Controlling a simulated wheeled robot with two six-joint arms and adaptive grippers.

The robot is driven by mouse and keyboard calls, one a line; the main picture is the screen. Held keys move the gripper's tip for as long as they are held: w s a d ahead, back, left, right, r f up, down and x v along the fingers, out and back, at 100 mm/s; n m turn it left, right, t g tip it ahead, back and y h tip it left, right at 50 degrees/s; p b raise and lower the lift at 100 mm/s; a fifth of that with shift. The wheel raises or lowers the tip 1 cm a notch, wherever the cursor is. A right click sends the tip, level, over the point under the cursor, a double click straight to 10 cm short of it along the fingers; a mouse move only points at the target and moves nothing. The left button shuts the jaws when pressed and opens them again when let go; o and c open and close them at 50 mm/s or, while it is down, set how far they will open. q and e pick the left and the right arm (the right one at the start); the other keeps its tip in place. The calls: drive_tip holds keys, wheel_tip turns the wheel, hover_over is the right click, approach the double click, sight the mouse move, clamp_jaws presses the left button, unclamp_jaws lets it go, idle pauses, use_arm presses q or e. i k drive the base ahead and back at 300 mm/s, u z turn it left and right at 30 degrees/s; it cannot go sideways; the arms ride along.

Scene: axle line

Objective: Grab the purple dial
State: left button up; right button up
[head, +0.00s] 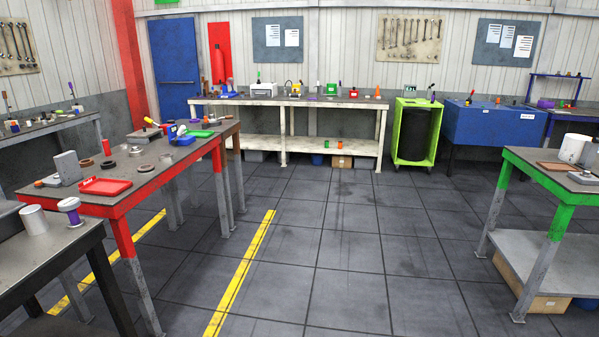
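I cannot make out for certain which thing is the purple dial. A purple round thing (546,103) sits on the blue bench at the far right, small in the head view. A purple and white cylinder (71,211) stands upright on the dark table at the near left, beside a white cup-like cylinder (34,219). A small purple patch also shows on the white bench at the back, too small to identify. Neither of my grippers is in view.
A red-legged table (108,198) with a red tray stands at the left. A green-legged table (555,183) is at the right. A white bench (336,149), a green bin cart (416,132) and a blue sink unit (488,124) line the back. The tiled floor (350,240) between is clear.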

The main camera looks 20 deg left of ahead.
sight(70, 205)
drive_tip(key=u, duration=0.25)
drive_tip(key=i, duration=1.85)
drive_tip(key=u, duration=1.15)
drive_tip(key=i, duration=1.35)
drive_tip(key=u, duration=0.95)
